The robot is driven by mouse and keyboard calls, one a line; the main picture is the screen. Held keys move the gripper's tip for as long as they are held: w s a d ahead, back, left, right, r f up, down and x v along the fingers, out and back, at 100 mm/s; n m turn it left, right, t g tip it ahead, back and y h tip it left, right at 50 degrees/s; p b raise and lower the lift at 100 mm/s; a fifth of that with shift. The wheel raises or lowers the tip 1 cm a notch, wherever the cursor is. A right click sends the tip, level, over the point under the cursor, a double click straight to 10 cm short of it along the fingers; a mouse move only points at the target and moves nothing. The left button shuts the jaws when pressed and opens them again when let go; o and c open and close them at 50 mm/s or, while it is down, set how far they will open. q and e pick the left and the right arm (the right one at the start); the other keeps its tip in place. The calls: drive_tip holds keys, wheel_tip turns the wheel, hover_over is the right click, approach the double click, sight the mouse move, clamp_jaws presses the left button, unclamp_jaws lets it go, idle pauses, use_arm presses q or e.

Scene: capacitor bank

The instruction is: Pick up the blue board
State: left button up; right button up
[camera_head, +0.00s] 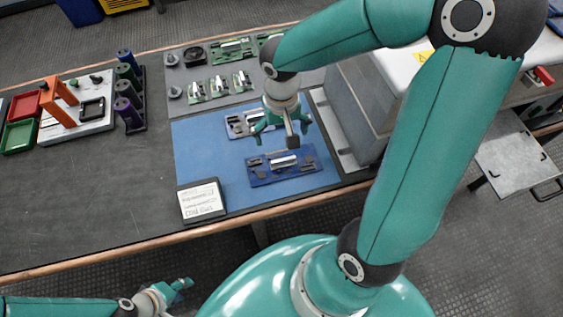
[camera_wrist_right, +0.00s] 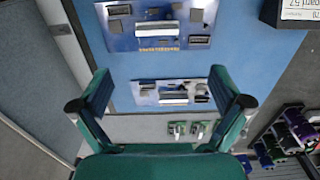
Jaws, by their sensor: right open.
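The blue board (camera_head: 285,171) lies flat on the blue mat (camera_head: 200,150), with dark parts and a pale bar on it. In the right wrist view the blue board (camera_wrist_right: 157,27) is at the top, beyond my fingertips. My right gripper (camera_head: 283,128) is open and empty above a paler board (camera_head: 236,125), behind the blue board in the head view. In the wrist view this pale board (camera_wrist_right: 172,101) lies between the fingers of my right gripper (camera_wrist_right: 161,82). My left gripper (camera_head: 180,288) is low at the left, away from the table; its opening is unclear.
A label stand (camera_head: 202,200) is at the mat's front left. Several small green boards (camera_head: 219,86) lie on the grey mat behind. A grey cabinet (camera_head: 352,105) stands close on the right. Coloured cylinders (camera_head: 127,90) stand left. The dark tabletop (camera_head: 90,200) at front left is clear.

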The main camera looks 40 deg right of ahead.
sight(283, 159)
drive_tip(key=f, duration=0.7)
drive_tip(key=f+b, duration=0.1)
drive_tip(key=f, duration=0.3)
drive_tip(key=shift+s+d+f, duration=0.1)
drive_tip(key=shift+s+f, duration=0.05)
drive_tip(key=shift+s, duration=0.1)
drive_tip(key=c, duration=1.3)
